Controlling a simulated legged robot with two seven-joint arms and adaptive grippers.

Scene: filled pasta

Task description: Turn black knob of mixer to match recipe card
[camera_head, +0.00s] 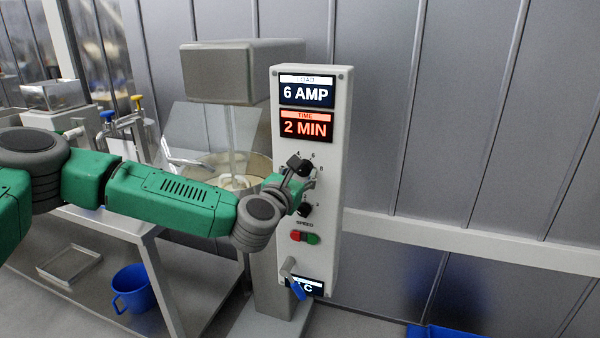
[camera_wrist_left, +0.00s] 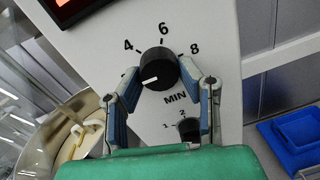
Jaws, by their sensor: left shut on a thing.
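The mixer's tall white control panel (camera_head: 330,240) shows "6 AMP" under LOAD and "2 MIN" in red under TIME. The upper black knob (camera_head: 297,161) is the MIN knob; in the left wrist view this knob (camera_wrist_left: 158,66) has marks 4, 6 and 8 around it. Its white pointer aims to the lower left, below the 4, where a mark is partly hidden by a finger. My left gripper (camera_head: 298,177) is shut on this knob, one finger on each side. A second black knob (camera_head: 305,210), labelled SPEED, sits below. No recipe card can be made out. My right gripper is not in view.
Red and green buttons (camera_head: 305,237) and a blue-tipped lever (camera_head: 293,280) are lower on the panel. The mixer bowl (camera_head: 258,168) stands left of the panel. A blue mug (camera_head: 132,289) is on the low shelf. Blue bins (camera_wrist_left: 298,138) are at the right.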

